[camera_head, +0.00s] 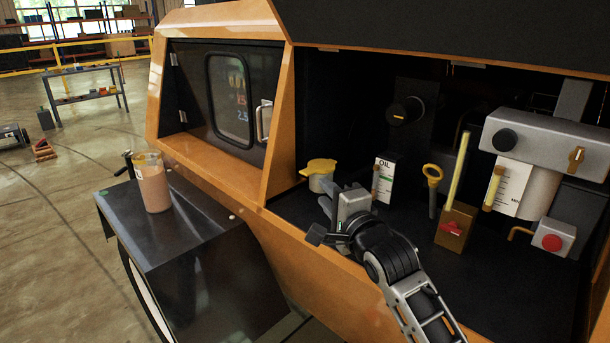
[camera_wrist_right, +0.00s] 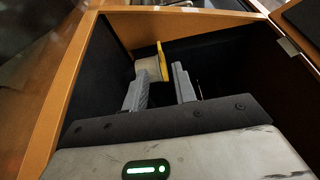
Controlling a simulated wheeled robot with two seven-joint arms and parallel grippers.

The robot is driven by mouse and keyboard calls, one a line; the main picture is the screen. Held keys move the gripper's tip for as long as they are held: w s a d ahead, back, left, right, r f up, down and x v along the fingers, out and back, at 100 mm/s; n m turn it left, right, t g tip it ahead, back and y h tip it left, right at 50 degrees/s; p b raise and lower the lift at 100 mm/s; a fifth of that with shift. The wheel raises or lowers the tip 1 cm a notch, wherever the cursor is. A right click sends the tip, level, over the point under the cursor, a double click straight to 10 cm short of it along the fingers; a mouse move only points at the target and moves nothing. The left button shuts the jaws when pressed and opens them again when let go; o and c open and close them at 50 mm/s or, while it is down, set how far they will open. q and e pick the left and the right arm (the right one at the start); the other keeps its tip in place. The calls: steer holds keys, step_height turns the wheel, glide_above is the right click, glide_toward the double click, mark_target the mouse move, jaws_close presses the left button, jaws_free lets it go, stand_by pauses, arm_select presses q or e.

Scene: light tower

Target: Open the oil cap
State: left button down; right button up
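The yellow oil cap (camera_head: 319,166) sits on a short pale filler neck (camera_head: 320,184) at the left end of the open engine bay in the head view. In the right wrist view the cap (camera_wrist_right: 162,61) shows edge-on beyond the fingertips, with the neck (camera_wrist_right: 148,70) beside it. My right gripper (camera_head: 341,198) is in front of the neck and slightly right of it, lower than the cap. I cannot tell the exact gap to the cap. My left gripper is not in view.
A white OIL box (camera_head: 384,178) stands right of the cap. A yellow-ringed dipstick (camera_head: 432,190), a brass block (camera_head: 456,227) and a grey filter unit (camera_head: 540,140) stand farther right. The orange bay frame (camera_head: 279,140) edges the left. A jar (camera_head: 152,182) stands on the dark fender.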

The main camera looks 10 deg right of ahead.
mark_target(305, 172)
steer(key=w, duration=0.3)
steer(key=w+a, duration=0.1)
steer(key=w, duration=0.3)
steer(key=w+a+b, duration=0.1)
steer(key=w, duration=0.2)
steer(key=shift+w, duration=0.35)
jaws_close()
